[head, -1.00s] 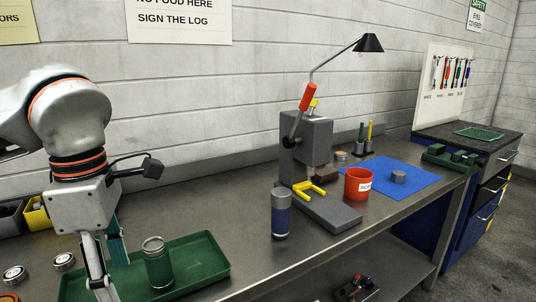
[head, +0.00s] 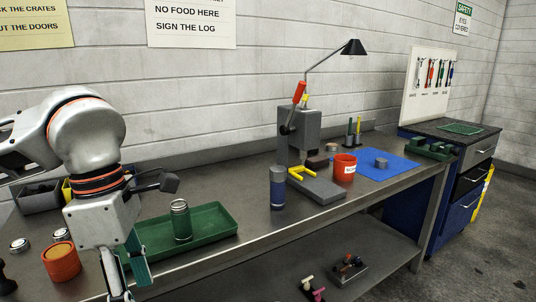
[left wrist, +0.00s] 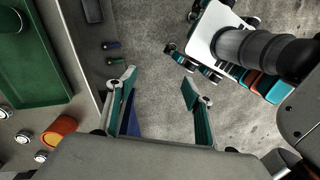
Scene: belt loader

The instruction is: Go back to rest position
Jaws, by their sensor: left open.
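My left gripper (head: 126,280) is at the bench's front edge in the head view, lower left, pointing down. In the left wrist view its fingers (left wrist: 158,84) are spread apart with nothing between them, over the grey floor. A green tray (head: 222,222) lies on the bench (head: 250,232) behind and to the right of the gripper. A dark green canister with a metal lid (head: 181,222) stands upright in the tray, apart from the fingers. The tray also shows in the left wrist view (left wrist: 38,72). My right gripper cannot be made out.
An orange cylinder (head: 61,262) stands close left of my left gripper. A blue canister (head: 278,190), a press (head: 300,135), a red cup (head: 344,167) and a blue mat (head: 398,168) are farther right. The lower shelf (head: 290,270) holds a small tool box (head: 347,268).

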